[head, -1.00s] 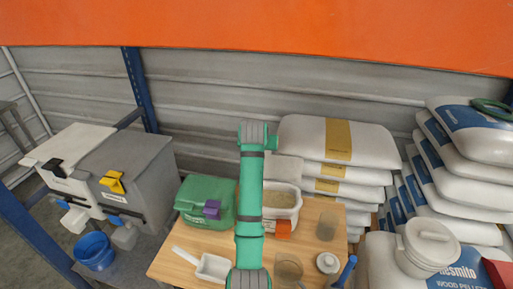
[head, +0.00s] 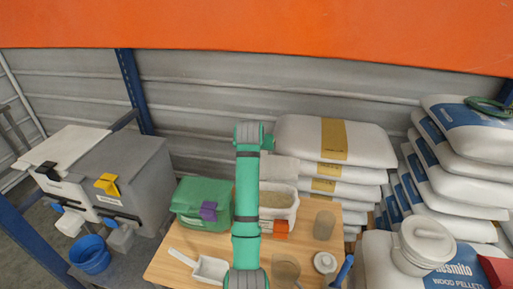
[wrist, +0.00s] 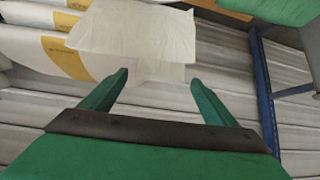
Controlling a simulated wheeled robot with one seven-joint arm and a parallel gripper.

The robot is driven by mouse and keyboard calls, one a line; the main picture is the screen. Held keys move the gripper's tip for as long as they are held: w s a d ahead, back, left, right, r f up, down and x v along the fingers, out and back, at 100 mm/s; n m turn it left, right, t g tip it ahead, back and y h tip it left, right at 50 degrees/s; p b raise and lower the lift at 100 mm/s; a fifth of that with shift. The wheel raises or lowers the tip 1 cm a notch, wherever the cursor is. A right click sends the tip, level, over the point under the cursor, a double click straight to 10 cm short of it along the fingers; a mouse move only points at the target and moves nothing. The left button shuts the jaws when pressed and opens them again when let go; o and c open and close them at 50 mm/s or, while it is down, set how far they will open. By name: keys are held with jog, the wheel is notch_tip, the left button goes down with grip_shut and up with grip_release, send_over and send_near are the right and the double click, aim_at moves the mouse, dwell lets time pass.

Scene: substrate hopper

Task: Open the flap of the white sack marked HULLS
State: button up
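A white sack (head: 279,214) with an orange clip (head: 281,228) stands on the wooden table, just right of my arm in the head view. Its top is open and pale, grainy contents show inside. A white flap (head: 281,169) is folded back at its rear edge; it also shows in the wrist view (wrist: 135,33), beyond my fingertips. I cannot read HULLS on the sack. My gripper (wrist: 158,80) has its two green fingers wide apart with nothing clamped between them. In the head view my own arm hides the gripper and the sack's left side.
A green sack (head: 202,203) with a purple clip stands left of my arm. A white scoop (head: 210,268), a clear cup (head: 324,225) and a small lidded jar (head: 325,263) are on the table (head: 165,265). Stacked yellow-banded sacks (head: 333,142) rise behind on the right.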

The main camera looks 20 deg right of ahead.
jog(key=v, duration=1.1)
jog(key=shift+a, duration=0.25)
